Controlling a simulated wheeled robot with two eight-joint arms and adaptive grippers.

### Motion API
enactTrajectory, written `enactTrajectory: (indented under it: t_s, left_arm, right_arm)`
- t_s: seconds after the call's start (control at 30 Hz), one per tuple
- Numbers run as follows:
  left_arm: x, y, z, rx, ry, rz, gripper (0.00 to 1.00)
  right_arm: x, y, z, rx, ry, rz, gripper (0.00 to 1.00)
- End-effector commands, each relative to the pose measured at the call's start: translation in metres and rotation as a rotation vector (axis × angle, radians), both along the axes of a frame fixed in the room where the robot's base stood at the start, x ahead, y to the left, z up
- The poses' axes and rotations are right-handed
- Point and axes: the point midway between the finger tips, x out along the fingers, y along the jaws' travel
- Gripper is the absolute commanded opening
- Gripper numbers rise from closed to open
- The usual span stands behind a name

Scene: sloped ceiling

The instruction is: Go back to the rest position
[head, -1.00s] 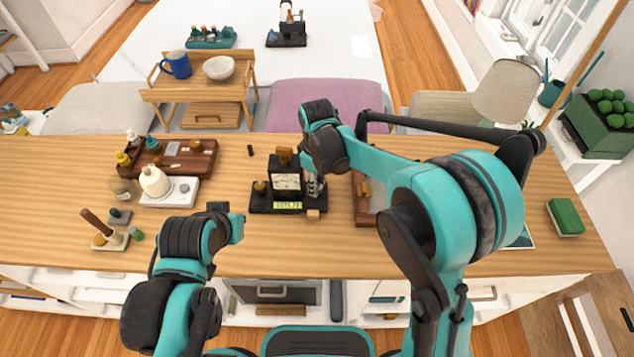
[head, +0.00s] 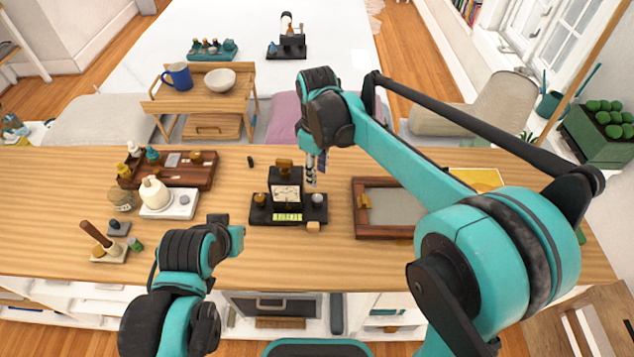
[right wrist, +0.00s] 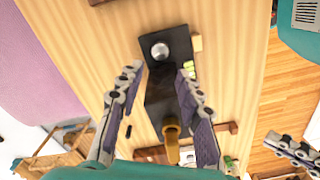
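My right gripper (head: 316,168) hangs fingers-down above the counter, just behind and right of a black instrument stand (head: 286,191) with a dial, a green display and a gold-brown top. In the right wrist view its two fingers (right wrist: 160,70) are spread apart, with nothing held between them. The stand shows beyond them, with a silver knob and a gold knob. My left gripper shows only in part at the end of the left arm (head: 237,240), over the counter's front left. What looks like one of its fingers shows in the right wrist view (right wrist: 295,150).
The wooden counter (head: 330,255) holds a brown rack (head: 190,173) of bottles, a white scale (head: 170,205) with a cream bottle, and a wood-framed tray (head: 362,230). A small wooden table (head: 215,104) with a mug and bowl stands behind. The counter's front middle is clear.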

Motion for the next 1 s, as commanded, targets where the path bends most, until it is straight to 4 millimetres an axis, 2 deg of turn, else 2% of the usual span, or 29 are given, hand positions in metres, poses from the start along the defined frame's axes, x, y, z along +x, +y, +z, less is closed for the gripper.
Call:
enactTrajectory:
  t_s: [0.2, 0.73, 0.87, 1.0]
  left_arm:
    - [0.0, 0.0, 0.0, 0.0, 0.0, 0.0, 0.0]
    - [0.0, 0.0, 0.0, 0.0, 0.0, 0.0, 0.0]
    - [0.0, 0.0, 0.0, 0.0, 0.0, 0.0, 0.0]
    - [0.0, 0.0, 0.0, 0.0, 0.0, 0.0, 0.0]
  right_arm:
    - [0.0, 0.0, 0.014, 0.0, 0.0, 0.0, 0.36]
    - [-0.002, -0.003, 0.016, 0.002, -0.005, -0.011, 0.36]
    - [-0.013, -0.023, 0.024, 0.018, -0.047, -0.091, 0.36]
    - [-0.042, -0.064, 0.037, 0.062, -0.146, -0.281, 0.36]
